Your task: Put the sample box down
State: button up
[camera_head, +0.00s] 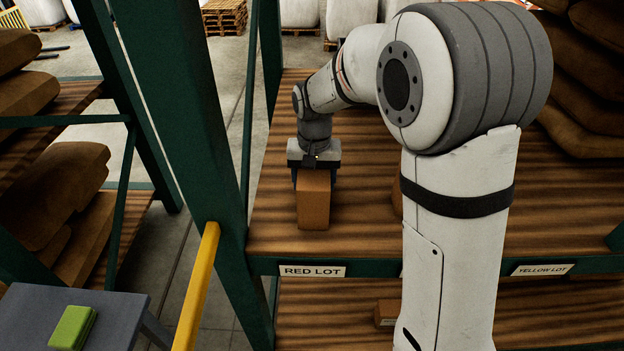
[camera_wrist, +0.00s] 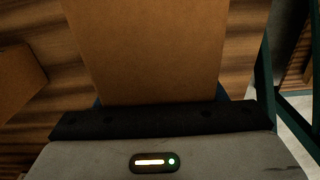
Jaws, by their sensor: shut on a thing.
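The sample box (camera_head: 313,203) is a small brown cardboard box, upright at the left end of the wooden shelf (camera_head: 270,225), behind the "RED LOT" label (camera_head: 312,271). My gripper (camera_head: 314,180) points down from above and is shut on the box's upper part. In the wrist view the box (camera_wrist: 150,50) fills the middle, just beyond the dark gripper edge. The box's base looks at or very near the shelf boards; I cannot tell whether it touches.
Another brown box (camera_wrist: 18,80) stands beside it in the wrist view, mostly hidden by my arm in the head view. A green rack post (camera_head: 200,130) and a yellow rail (camera_head: 196,287) are left. A "YELLOW LOT" label (camera_head: 542,270) is right. Brown sacks (camera_head: 590,110) lie back right.

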jog(key=shift+f, duration=0.1)
jog(key=shift+f, duration=0.15)
jog(key=o, duration=1.7)
notch_tip(320, 180, up, 12)
jog(key=shift+b, duration=0.35)
jog(key=shift+s+d, duration=0.1)
